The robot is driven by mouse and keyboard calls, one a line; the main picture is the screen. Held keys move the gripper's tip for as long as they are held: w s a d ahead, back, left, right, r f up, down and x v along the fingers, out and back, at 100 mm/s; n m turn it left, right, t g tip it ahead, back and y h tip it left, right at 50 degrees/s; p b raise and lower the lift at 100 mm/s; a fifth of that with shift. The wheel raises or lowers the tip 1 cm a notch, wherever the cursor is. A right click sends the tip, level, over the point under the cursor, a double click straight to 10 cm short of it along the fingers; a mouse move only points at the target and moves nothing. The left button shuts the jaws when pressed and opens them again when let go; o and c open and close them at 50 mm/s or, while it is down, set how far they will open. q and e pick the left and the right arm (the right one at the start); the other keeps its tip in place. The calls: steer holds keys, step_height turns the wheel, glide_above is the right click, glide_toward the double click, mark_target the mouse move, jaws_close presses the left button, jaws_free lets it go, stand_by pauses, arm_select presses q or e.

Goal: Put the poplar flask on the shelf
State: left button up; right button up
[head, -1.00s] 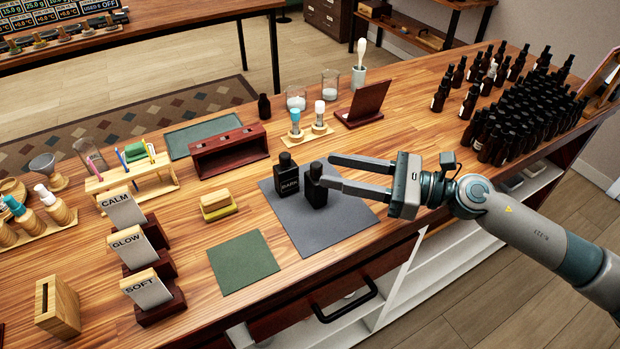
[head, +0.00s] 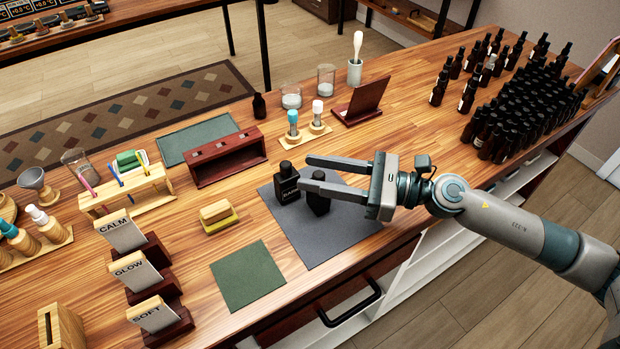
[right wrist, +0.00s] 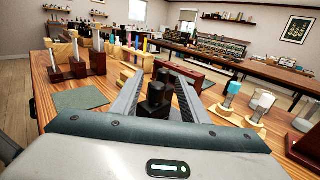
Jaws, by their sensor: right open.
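Two black square flasks stand upright on the grey mat (head: 345,238). I cannot read "poplar" on either. My right gripper (head: 305,172) is open, its fingers pointing left over the flasks. In the right wrist view black flasks (right wrist: 157,98) overlap between the open fingers; contact is not clear. My left gripper is out of view.
A dark red rack (head: 225,157) and a green mat (head: 246,275) lie near the flasks. A yellow sponge-like block (head: 218,216) is to their left. Many brown bottles (head: 525,115) crowd the right end. White shelves (head: 425,270) show under the bench; a wooden shelf (head: 415,18) stands behind.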

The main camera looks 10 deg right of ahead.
steer(key=shift+a, duration=0.2)
steer(key=shift+s+d+r, duration=0.1)
steer(key=shift+s+d, duration=0.15)
steer(key=shift+w, duration=0.1)
steer(key=shift+a, duration=0.1)
jaws_close()
